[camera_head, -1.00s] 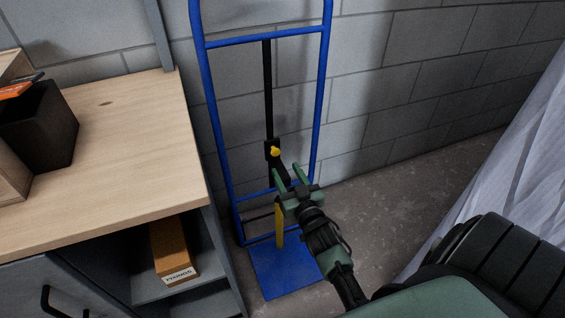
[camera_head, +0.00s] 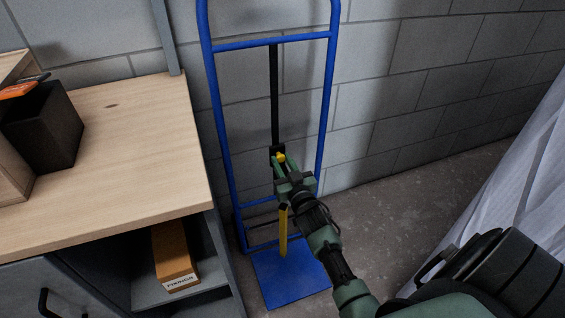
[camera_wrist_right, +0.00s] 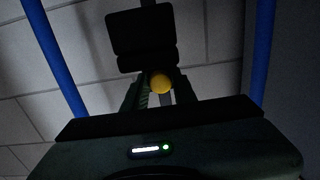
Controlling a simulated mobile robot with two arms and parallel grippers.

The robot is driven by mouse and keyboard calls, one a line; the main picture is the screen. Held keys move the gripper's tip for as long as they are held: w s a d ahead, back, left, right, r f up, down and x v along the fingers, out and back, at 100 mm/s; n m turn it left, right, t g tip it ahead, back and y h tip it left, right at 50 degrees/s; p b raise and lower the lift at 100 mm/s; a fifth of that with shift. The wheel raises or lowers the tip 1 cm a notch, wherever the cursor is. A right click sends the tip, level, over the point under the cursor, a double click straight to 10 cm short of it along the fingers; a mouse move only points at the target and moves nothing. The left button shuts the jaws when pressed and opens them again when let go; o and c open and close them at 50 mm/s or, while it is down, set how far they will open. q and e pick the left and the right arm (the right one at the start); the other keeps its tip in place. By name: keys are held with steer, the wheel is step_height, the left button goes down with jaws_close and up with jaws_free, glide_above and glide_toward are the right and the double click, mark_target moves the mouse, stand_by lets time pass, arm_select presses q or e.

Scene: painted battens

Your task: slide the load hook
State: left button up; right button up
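The blue hand truck (camera_head: 326,100) stands upright against the block wall. A black rail (camera_head: 274,95) runs down its middle, with a black slider (camera_head: 277,150) low on it. A yellow knob (camera_head: 281,157) sits on the slider. My right gripper (camera_head: 281,161) has its green fingers on either side of this knob. In the right wrist view the knob (camera_wrist_right: 161,84) sits between the fingertips, which look closed on it. The black slider block (camera_wrist_right: 142,32) shows above it. My left gripper is not in view.
A yellow upright bar (camera_head: 283,232) stands above the blue base plate (camera_head: 290,280). A wooden-topped bench (camera_head: 130,150) is at the left, with a labelled box (camera_head: 174,255) on its shelf. A pale plastic sheet (camera_head: 510,200) hangs at the right.

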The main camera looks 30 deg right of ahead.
jaws_close()
stand_by(1.1)
